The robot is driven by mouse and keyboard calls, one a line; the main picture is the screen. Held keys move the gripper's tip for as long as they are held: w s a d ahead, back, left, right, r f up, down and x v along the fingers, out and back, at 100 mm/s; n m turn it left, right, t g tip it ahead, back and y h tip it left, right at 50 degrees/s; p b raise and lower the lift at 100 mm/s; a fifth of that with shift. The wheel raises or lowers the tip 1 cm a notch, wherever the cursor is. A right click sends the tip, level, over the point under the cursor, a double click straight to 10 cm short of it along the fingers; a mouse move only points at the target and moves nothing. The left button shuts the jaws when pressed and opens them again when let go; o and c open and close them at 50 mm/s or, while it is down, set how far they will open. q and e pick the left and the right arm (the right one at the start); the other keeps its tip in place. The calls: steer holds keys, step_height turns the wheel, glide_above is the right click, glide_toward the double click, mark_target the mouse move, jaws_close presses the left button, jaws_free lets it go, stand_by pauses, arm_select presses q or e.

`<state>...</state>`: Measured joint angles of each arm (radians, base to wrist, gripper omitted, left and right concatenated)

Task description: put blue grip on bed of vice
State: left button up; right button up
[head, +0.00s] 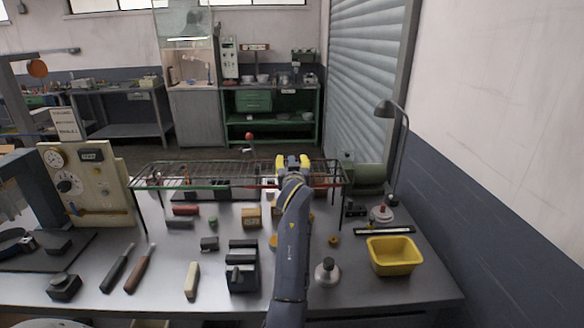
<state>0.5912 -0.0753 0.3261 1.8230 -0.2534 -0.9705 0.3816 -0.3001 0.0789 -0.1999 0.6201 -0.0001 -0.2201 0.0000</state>
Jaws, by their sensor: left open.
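My left gripper (292,161) is at the far end of the grey arm that rises from the bottom centre. It is open, over the right part of the wire rack, with yellow parts showing; its fingertips are small and hard to make out. A dull grey-blue cylinder (180,225), perhaps the blue grip, lies on the bench in front of a red cylinder (185,210), well left of the gripper. A dark vice-like block (242,278) stands at the front centre, left of my arm; its bed is hard to make out. My right gripper is out of view.
The wire rack (160,179) spans the back of the bench (345,290). A yellow bin (394,268) and a lamp (401,150) are at the right. A control panel (95,205) stands left. Two long-handled tools (139,270) and a cream block (192,281) lie at the front left.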

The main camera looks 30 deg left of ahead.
arm_select(q)
jaws_close()
stand_by(0.3)
steer(key=shift+r, duration=0.1)
stand_by(0.4)
